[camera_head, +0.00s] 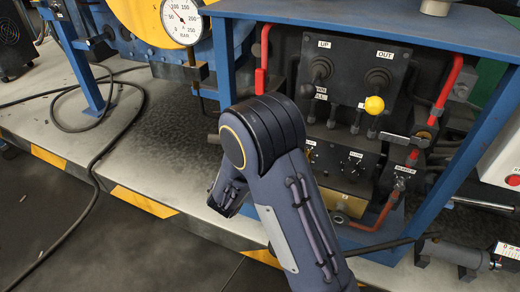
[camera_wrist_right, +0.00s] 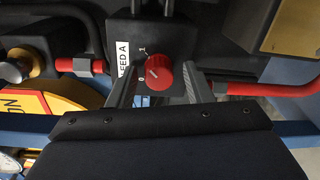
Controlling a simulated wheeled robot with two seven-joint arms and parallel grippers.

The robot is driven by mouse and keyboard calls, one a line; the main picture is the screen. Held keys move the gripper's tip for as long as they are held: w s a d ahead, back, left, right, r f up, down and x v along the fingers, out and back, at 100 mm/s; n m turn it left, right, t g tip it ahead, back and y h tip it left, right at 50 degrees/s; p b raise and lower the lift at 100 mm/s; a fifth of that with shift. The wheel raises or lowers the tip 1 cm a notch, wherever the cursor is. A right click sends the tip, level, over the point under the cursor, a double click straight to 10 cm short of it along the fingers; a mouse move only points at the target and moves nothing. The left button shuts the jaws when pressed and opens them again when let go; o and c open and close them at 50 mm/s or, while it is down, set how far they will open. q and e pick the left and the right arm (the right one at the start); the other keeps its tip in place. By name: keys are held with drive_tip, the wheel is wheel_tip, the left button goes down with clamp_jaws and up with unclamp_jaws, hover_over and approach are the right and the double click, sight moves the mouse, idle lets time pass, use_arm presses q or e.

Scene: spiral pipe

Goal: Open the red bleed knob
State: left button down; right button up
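The red bleed knob (camera_wrist_right: 158,72) shows in the right wrist view on a dark panel, beside a white label (camera_wrist_right: 123,56) partly reading "EED A". Marks 0 and 1 are on its left; its white line seems to slant toward the 0. My right gripper (camera_wrist_right: 160,78) is open, with one grey finger on each side of the knob. A gap seems to show on both sides, but I cannot tell how deep the knob sits between the fingers. In the head view my right arm hides the knob and most of the gripper. My left gripper is not in view.
The control panel (camera_head: 350,72) has levers and a yellow ball knob (camera_head: 374,105). Red pipes (camera_head: 447,85) and a blue frame (camera_head: 227,65) surround it. In the wrist view red bars (camera_wrist_right: 245,88) lie left and right of the fingers. A pressure gauge (camera_head: 182,20) stands at the upper left.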

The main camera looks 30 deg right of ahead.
drive_tip(key=p+v, duration=0.2)
drive_tip(key=v, duration=0.6)
drive_tip(key=shift+d, duration=0.1)
idle(0.5)
